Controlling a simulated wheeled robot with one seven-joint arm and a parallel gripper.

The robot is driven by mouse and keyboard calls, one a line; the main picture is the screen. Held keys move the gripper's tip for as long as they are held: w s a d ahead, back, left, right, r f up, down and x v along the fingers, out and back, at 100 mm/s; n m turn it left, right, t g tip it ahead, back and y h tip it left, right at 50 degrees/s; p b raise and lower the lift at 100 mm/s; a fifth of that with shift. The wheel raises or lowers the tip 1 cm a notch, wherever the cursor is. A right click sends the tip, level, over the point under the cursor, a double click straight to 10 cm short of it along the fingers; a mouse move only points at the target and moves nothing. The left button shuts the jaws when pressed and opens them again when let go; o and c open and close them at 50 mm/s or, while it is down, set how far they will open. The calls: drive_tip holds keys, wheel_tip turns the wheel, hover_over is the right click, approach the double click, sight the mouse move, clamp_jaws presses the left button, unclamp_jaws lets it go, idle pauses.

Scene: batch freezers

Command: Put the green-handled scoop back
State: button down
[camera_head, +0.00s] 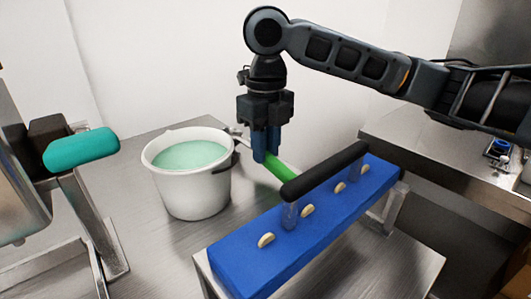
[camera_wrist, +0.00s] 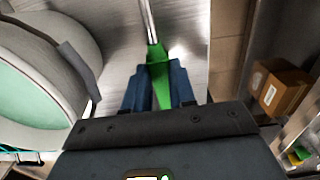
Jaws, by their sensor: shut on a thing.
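The green-handled scoop (camera_head: 280,169) is in my gripper (camera_head: 266,158), which points down behind the blue block. My gripper is shut on the green handle. In the wrist view, the scoop's green handle (camera_wrist: 159,80) lies between the blue fingers of my gripper (camera_wrist: 160,85), and its metal shaft runs away toward the top edge. In the head view, the handle's lower right end passes behind the black bar, and the scoop's head cannot be made out in either view.
A white bucket (camera_head: 190,195) with pale green contents stands just left of my gripper. A blue block (camera_head: 265,252) with a raised black bar (camera_head: 325,170) and several cream pieces is in front. A teal-handled machine (camera_head: 80,150) stands left. A cardboard box (camera_wrist: 281,87) shows in the wrist view.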

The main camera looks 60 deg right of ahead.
drive_tip(key=shift+f, duration=0.65)
drive_tip(key=shift+f, duration=0.15)
drive_tip(key=c, duration=0.9)
unclamp_jaws()
drive_tip(key=shift+c, duration=0.2)
wheel_tip(320, 180, up, 12)
drive_tip(key=p, duration=0.1)
